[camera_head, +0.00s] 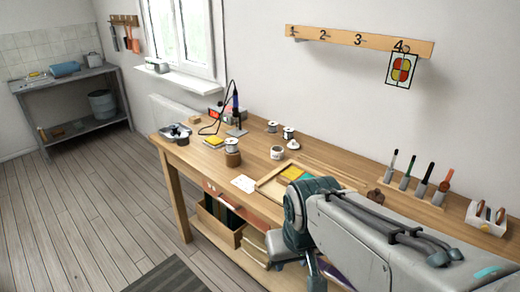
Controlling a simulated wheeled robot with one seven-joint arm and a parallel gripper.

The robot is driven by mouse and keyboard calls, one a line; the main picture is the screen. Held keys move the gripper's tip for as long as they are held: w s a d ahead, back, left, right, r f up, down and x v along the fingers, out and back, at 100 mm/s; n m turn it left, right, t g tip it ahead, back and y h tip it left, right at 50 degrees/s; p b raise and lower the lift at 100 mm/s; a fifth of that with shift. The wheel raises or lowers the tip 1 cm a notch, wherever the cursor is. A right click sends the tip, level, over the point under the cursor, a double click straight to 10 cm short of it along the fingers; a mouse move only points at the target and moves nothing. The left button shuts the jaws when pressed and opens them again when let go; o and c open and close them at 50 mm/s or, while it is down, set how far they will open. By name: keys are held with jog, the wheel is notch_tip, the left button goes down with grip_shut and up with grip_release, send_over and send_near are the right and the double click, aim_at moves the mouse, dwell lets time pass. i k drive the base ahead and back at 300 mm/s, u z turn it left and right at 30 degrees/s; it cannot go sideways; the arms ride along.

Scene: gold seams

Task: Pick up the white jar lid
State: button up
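The white jar lid (293,144) is a small, low white disc with a knob on top. It lies on the wooden workbench (215,167), towards the wall side. Just left of it and nearer me stands a small white jar (277,153) with a dark opening. My grey and teal arm fills the lower right and covers part of the bench's front. My gripper itself does not show. No part of my arm that I see touches the lid.
Solder spools (288,132) stand close behind the lid. A wooden tray (267,190) with coloured panes lies nearer me. A soldering iron stand (237,130) is to the left. A tool rack (412,190) and a white holder (486,218) stand at right.

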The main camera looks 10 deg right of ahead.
aim_at(292, 145)
jog(key=u, duration=0.35)
jog(key=k, duration=0.85)
jog(key=u, duration=0.7)
jog(key=i, duration=1.45)
jog(key=z, duration=0.45)
jog(key=i, duration=0.95)
jog(key=z, duration=1.6)
jog(key=i, duration=0.5)
jog(key=z, duration=0.45)
